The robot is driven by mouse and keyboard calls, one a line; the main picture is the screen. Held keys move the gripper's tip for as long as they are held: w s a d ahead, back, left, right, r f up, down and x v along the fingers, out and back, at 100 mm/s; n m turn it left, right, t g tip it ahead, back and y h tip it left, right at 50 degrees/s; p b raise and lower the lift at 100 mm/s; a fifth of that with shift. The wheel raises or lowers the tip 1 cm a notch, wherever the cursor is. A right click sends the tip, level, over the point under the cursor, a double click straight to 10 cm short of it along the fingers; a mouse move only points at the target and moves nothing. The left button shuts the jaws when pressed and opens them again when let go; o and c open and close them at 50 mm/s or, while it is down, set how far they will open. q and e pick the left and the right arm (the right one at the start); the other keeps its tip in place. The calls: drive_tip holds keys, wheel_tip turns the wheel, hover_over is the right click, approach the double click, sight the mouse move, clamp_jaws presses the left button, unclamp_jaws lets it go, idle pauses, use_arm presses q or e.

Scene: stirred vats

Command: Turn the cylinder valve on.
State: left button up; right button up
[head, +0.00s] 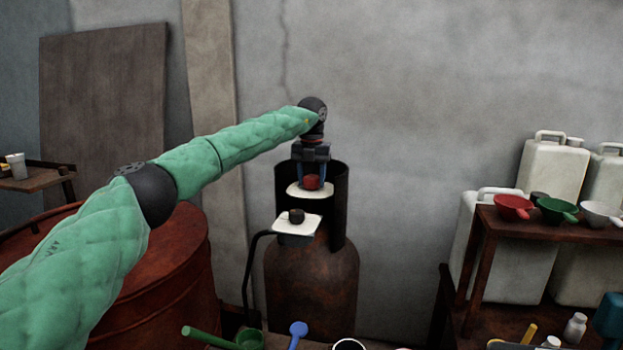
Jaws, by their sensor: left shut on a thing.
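A rusty brown gas cylinder (312,285) stands upright against the grey wall, with a dark open collar (340,205) around its top. A red valve knob (312,182) sits inside the collar above a pale plate (311,192). My left gripper (312,176) points down from above, with its fingers on either side of the red knob and shut on it. A black hose (249,265) runs down from there. My right gripper is not in view.
A rusty drum (175,270) stands left of the cylinder, under my left arm. At right, a wooden shelf (560,225) holds red (513,206), green (557,209) and white (601,213) scoops, with pale jerrycans (553,168) behind. A green scoop (248,340) and a blue one (298,330) lie at the bottom edge.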

sight(312, 177)
use_arm(q)
drive_tip(key=o, duration=1)
drive_tip(key=shift+f, duration=0.15)
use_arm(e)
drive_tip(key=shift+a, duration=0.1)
use_arm(q)
wheel_tip(312, 177, up, 7)
drive_tip(key=shift+r+b, duration=0.1)
drive_tip(key=shift+b, duration=0.6)
drive_tip(key=shift+r, duration=0.35)
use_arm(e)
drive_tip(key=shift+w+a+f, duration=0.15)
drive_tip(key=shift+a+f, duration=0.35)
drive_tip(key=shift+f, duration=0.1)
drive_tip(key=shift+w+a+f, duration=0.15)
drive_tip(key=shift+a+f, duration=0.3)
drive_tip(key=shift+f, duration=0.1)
